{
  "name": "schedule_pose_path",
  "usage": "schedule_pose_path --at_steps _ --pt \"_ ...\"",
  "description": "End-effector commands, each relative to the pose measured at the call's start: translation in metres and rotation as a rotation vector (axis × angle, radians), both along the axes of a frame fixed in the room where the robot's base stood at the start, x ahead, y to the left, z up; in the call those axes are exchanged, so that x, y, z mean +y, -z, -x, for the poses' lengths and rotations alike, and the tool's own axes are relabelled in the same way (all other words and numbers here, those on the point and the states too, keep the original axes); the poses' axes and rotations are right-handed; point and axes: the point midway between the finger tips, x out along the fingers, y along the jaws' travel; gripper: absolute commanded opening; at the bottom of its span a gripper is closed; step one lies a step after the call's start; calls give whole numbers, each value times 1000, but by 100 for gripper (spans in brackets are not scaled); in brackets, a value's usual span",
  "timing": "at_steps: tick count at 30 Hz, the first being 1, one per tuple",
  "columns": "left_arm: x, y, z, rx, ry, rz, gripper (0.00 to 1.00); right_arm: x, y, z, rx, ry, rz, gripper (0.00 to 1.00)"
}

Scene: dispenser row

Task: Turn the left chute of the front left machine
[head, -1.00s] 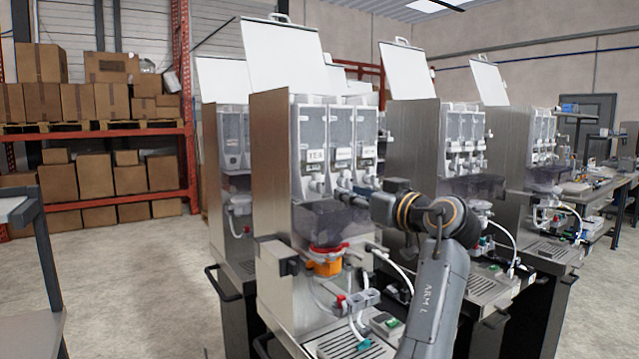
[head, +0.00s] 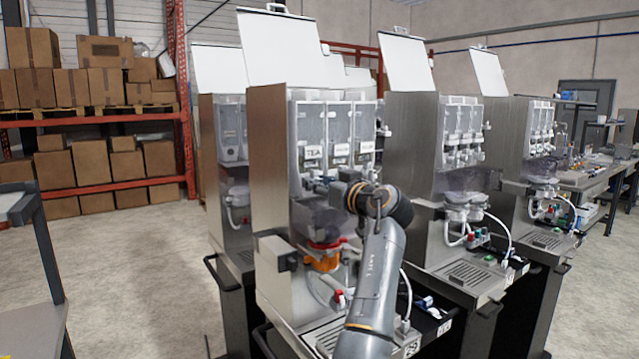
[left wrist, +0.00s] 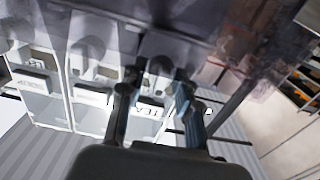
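The front left machine (head: 268,170) is a steel dispenser with three clear canisters, the left one labelled TEA (head: 312,153). Its left chute (head: 306,184) is a small pale spout below that canister, partly hidden by my gripper in the head view. My left gripper (head: 325,186) is at the chute, reaching in from the right. My right gripper is not in view.
An orange funnel part (head: 322,262) with a red rim sits below the chutes. A clear tinted cover (head: 318,218) hangs just under them. More dispensers (head: 410,150) stand to the right and behind. Open floor (head: 140,270) lies to the left, before shelves of boxes.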

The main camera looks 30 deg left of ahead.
Motion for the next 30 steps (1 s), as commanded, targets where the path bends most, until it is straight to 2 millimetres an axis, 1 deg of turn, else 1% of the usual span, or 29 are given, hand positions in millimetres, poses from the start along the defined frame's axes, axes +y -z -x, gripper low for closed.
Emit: schedule_pose_path --at_steps 1,2,3,4,11,17,23,30 --pt "0 0 0 0 0 0 20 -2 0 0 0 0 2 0" --pt "0 0 0 0 0 0 14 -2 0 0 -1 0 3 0" --pt "0 0 0 0 0 0 5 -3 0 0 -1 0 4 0" --pt "0 0 0 0 0 0 0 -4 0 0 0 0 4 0" --pt "0 -1 0 10 -1 -4 0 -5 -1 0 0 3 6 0" --pt "0 -2 0 71 -2 -30 0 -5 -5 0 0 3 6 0" --pt "0 -3 0 201 -2 -85 0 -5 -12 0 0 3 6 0" --pt "0 -3 -1 407 -2 -170 0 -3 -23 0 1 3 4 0"
